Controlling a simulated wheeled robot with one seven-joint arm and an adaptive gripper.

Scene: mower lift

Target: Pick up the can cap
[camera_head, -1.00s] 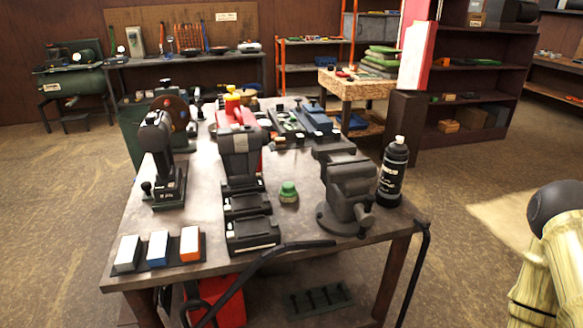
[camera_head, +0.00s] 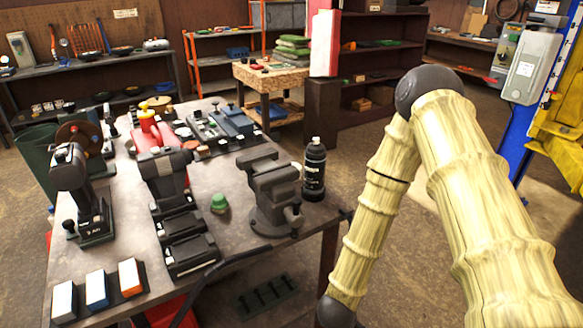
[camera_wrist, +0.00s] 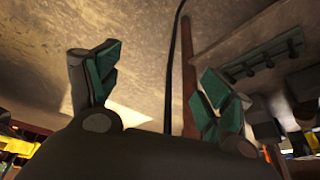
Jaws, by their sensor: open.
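A small green cap (camera_head: 219,203), likely the can cap, sits on the bare metal top of the workbench (camera_head: 120,262), between a black machine and the grey vise. A yellow-topped red container (camera_head: 147,120) stands farther back on the bench. My gripper (camera_wrist: 158,88) shows in the wrist view with its two green-padded fingers wide apart and nothing between them. The wrist view shows floor beyond the fingers and no cap. In the head view my arm hangs to the right of the bench, and the gripper is out of the picture.
The vise (camera_head: 272,190) and a black spray bottle (camera_head: 314,168) stand on the bench's right side, between my arm and the green cap. A black power tool (camera_head: 180,220) stands left of the cap. A dark hose (camera_head: 215,272) hangs over the bench's front edge.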

